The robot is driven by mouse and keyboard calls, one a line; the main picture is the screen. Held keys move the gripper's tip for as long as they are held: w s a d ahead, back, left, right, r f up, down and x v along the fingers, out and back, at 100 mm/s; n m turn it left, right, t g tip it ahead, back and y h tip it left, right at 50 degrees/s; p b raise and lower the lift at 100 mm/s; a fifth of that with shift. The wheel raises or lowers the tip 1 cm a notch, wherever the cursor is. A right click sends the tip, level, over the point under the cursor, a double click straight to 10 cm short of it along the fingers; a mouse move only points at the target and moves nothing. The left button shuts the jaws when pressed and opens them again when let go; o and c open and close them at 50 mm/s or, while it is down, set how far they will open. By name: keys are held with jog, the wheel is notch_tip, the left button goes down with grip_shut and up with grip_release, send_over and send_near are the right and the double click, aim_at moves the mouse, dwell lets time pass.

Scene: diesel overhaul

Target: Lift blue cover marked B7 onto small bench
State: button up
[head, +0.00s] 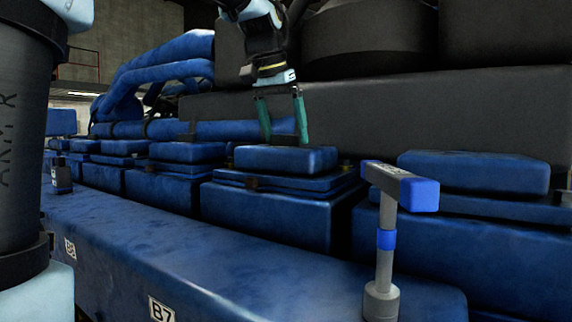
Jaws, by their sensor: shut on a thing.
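Several blue covers sit in a row on the blue engine block. My gripper (285,141) points down from above at the middle one, a blue cover (286,160) with a raised rounded top. The two green fingers are apart, and their tips meet the far upper edge of this cover; the exact grip is hidden behind it. The cover looks level and close on its blue housing (265,215). A white B7 label (162,310) is on the front ledge, lower left of this cover. I see no label on the cover itself. The small bench is not in view.
A grey T-shaped tool (388,235) with blue ends stands upright on the front ledge (230,275), right of the held cover. Another blue cover (473,172) is at the right. Blue pipes (165,60) and a dark engine body (430,110) lie behind.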

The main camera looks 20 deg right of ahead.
jog(key=shift+c, duration=1.4)
jog(key=shift+r, duration=0.1)
notch_tip(320, 180, up, 12)
jog(key=p, duration=0.2)
